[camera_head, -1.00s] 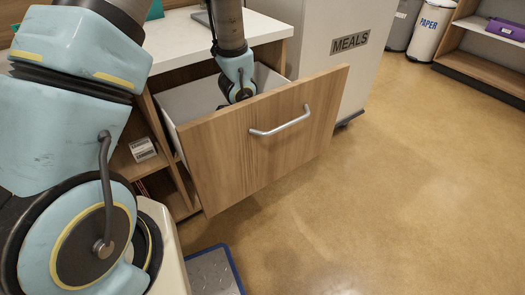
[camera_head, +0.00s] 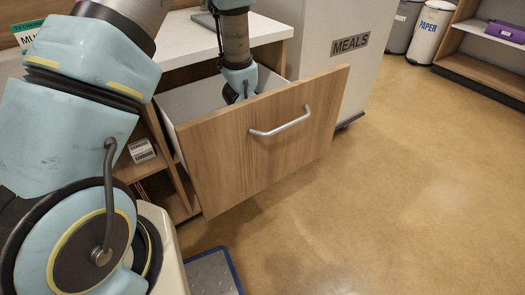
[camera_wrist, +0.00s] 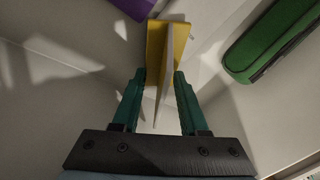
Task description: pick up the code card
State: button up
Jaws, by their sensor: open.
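My gripper (camera_wrist: 160,78) is open in the wrist view, its two teal fingers pointing into the drawer. A thin pale card-like piece (camera_wrist: 173,48) stands on edge beside a yellow piece (camera_wrist: 154,48), seen nearly edge-on. Its near part reaches between the fingertips; I cannot tell whether either finger touches it. It looks like the code card, but no code or print shows. In the head view my gripper is inside the open drawer (camera_head: 262,150), mostly hidden behind the wooden drawer front.
A green case (camera_wrist: 272,40) lies to the right in the drawer, and a purple item (camera_wrist: 133,8) at the far left. Drawer walls close in around my gripper. The white MEALS cabinet (camera_head: 335,70) stands right of the drawer. Open floor (camera_head: 400,190) lies in front.

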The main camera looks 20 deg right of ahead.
grip_shut()
dwell(0.4)
